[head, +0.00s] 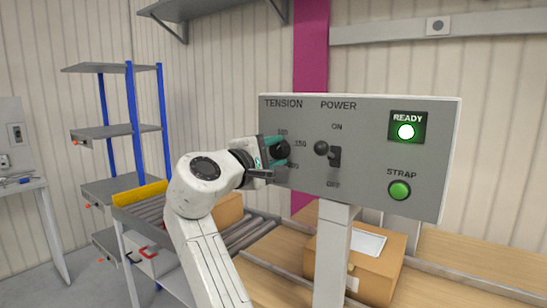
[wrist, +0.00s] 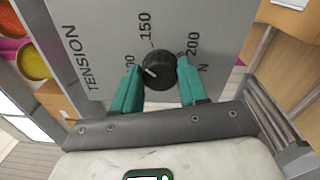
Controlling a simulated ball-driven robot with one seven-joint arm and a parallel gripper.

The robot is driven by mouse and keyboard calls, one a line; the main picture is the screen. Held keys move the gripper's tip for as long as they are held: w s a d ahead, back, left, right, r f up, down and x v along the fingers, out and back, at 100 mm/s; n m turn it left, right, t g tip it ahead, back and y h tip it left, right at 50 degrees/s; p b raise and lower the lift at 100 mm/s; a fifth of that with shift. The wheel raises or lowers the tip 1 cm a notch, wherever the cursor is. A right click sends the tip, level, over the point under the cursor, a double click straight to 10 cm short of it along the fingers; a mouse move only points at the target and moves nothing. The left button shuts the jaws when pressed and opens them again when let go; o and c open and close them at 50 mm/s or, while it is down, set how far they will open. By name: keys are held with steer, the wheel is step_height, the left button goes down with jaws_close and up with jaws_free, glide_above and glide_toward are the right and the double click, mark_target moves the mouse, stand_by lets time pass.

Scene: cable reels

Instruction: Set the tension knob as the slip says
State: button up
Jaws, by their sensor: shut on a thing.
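The black tension knob (wrist: 157,73) sits on the grey control panel (head: 370,112), under the TENSION label. My gripper (head: 276,153) reaches it from the left, its teal fingers shut on either side of the knob in the wrist view. A short white pointer line on the knob points left there, roughly toward the 100 mark, which a finger partly covers. The 150 and 200 marks are readable. A white sheet, perhaps the slip (head: 368,243), lies on a cardboard box; its writing is too small to read.
The panel also has a POWER lever (head: 322,148), a lit green READY lamp (head: 406,131) and a green STRAP button (head: 399,190). The cardboard box (head: 376,279) stands below the panel, by its post. A roller conveyor (head: 250,232) and blue-post shelves (head: 105,132) are at left.

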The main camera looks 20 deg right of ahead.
steer(key=m, duration=0.2)
steer(key=m+b, duration=0.1)
steer(key=m, duration=0.1)
steer(key=m+b, duration=0.1)
steer(key=m, duration=0.1)
steer(key=shift+f, duration=0.3)
steer(key=shift+b, duration=0.3)
steer(key=o, duration=1.1)
steer(key=shift+r, duration=0.1)
steer(key=shift+c, duration=0.2)
steer(key=b+v, duration=0.1)
steer(key=v, duration=0.9)
steer(key=shift+a, duration=0.4)
steer(key=shift+s, duration=0.15)
